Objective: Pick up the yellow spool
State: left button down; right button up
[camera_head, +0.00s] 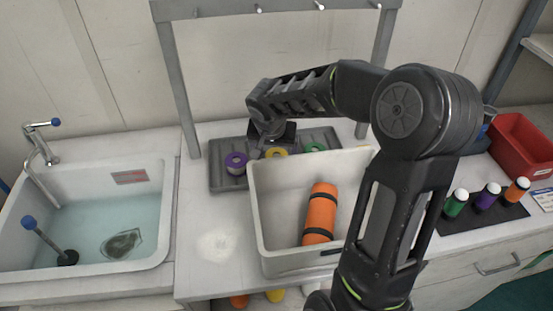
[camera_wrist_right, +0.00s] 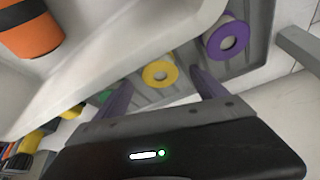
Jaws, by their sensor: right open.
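The yellow spool (camera_head: 277,152) stands on a grey ribbed tray (camera_head: 222,183) behind the white bin, partly hidden by my right gripper. In the right wrist view the yellow spool (camera_wrist_right: 160,73) shows its ring and pale centre between my two fingers, slightly beyond their tips. My right gripper (camera_head: 264,147) is open and empty, reaching over the bin to the tray; its fingers also show in the wrist view (camera_wrist_right: 161,84). I cannot tell whether they touch the spool. My left gripper is not in view.
A purple spool (camera_head: 237,163) and a green spool (camera_head: 316,147) flank the yellow one. The white bin (camera_head: 290,262) in front holds an orange cylinder (camera_head: 320,213). A grey frame post (camera_head: 178,85) rises at the left. A water-filled sink (camera_head: 90,232) is further left.

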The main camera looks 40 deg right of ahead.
aim_at(276, 156)
jog(key=shift+f, duration=0.1)
jog(key=p+x, duration=0.1)
jog(key=x, duration=0.4)
jog(key=shift+p, duration=0.3)
jog(key=c, duration=1.5)
